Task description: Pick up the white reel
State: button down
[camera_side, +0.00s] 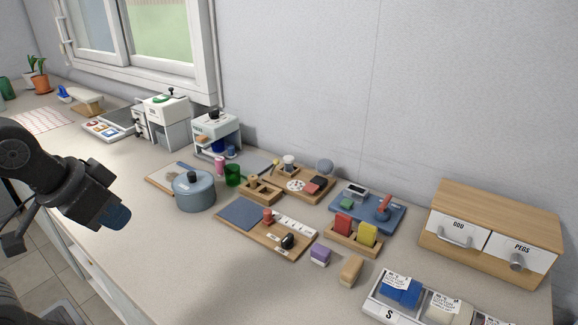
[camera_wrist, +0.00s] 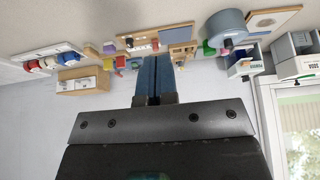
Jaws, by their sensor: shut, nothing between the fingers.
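A small whitish spool-like piece (camera_side: 288,160), the likeliest white reel, stands at the back of a wooden tray (camera_side: 322,194) in the middle of the counter. It is too small to be sure that it is a reel. I cannot pick it out in the wrist view, which shows the counter upside down. My gripper (camera_side: 118,217) is at the left in the side view, raised and well away from the tray. In the wrist view its blue fingers (camera_wrist: 155,78) are together with nothing between them.
A blue-grey lidded pot (camera_side: 195,192) stands between my gripper and the tray. A board with a blue mat (camera_side: 243,214) lies in front. A wooden drawer box (camera_side: 490,205) is at right. Machines (camera_side: 168,130) line the wall. The counter's front left is clear.

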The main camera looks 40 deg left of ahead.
jog(key=c, duration=1.8)
grip_release()
jog(key=shift+c, duration=0.2)
jog(key=o, duration=1.2)
jog(key=w+r, duration=0.5)
jog(key=w, duration=0.5)
jog(key=n+y, duration=0.1)
jog(key=n, duration=0.1)
send_over(289, 158)
jog(key=s+d, duration=0.1)
jog(key=s, duration=0.6)
notch_tip(289, 158, down, 8)
jog(key=x, duration=1.4)
jog(key=shift+w+f, duration=0.15)
jog(key=shift+w, duration=0.1)
